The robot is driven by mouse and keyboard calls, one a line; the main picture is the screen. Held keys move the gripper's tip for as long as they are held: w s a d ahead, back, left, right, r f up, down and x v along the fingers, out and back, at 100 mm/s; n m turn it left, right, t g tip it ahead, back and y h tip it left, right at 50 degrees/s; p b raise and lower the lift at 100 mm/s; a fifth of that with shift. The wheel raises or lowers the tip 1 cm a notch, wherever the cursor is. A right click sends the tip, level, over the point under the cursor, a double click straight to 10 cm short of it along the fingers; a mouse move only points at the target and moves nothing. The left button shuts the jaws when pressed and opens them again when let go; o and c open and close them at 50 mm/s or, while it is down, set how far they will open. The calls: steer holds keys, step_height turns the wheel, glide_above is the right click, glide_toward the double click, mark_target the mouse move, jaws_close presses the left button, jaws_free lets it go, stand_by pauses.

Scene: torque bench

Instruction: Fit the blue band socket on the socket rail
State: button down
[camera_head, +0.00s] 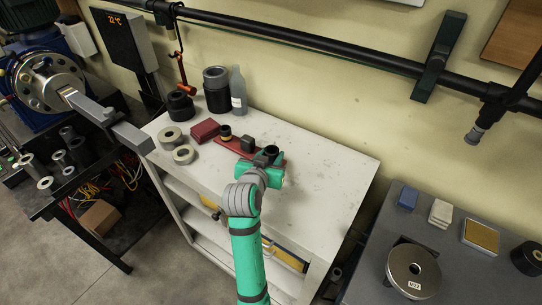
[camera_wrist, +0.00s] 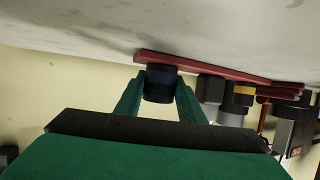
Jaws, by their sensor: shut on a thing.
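The red socket rail (camera_head: 228,145) lies on the white bench top; in the wrist view it runs as a red strip (camera_wrist: 215,68) under the sockets. My gripper (camera_head: 265,164) is at the rail's right end. In the wrist view its green fingers (camera_wrist: 160,98) are on both sides of a dark socket with a dull blue band (camera_wrist: 160,84), shut on it. The held socket (camera_head: 270,152) meets the rail's end in the picture; I cannot tell if it is seated. A plain dark socket (camera_wrist: 210,89) and a yellow-band socket (camera_wrist: 239,95) stand further along the rail.
A dark red box (camera_head: 205,130), pale rings (camera_head: 184,154), black and grey cylinders (camera_head: 216,90) and a grey bottle (camera_head: 238,90) stand on the bench's left and back. The bench top (camera_head: 330,170) right of the rail is clear.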

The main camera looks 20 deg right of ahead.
steer(key=shift+r, duration=0.1)
steer(key=c, duration=1.1)
jaws_free()
steer(key=v, duration=1)
steer(key=shift+s+a, duration=0.3)
